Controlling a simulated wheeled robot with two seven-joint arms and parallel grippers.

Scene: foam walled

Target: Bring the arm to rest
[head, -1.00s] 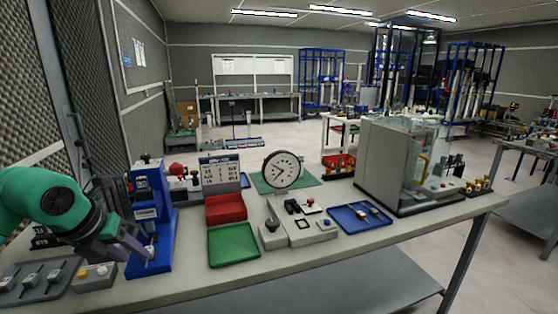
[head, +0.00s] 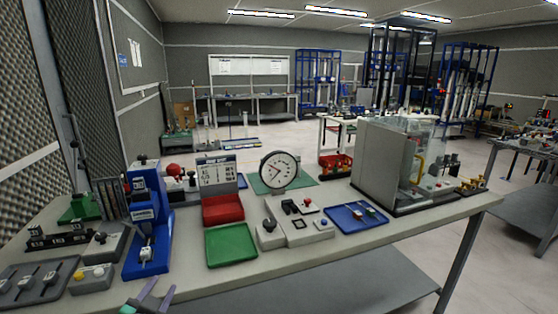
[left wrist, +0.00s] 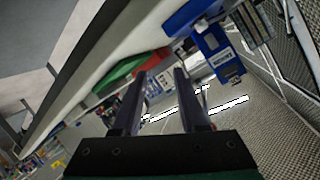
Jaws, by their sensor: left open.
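My left gripper (head: 152,296) shows at the bottom edge of the head view, in front of the bench's front edge, with its fingers spread and nothing between them. In the left wrist view its two dark fingers (left wrist: 158,100) stand apart and empty. The bench and its items show tilted beyond them. Most of my left arm is below the head view. My right gripper is in neither view.
A grey switch panel (head: 38,285) lies at the left front.

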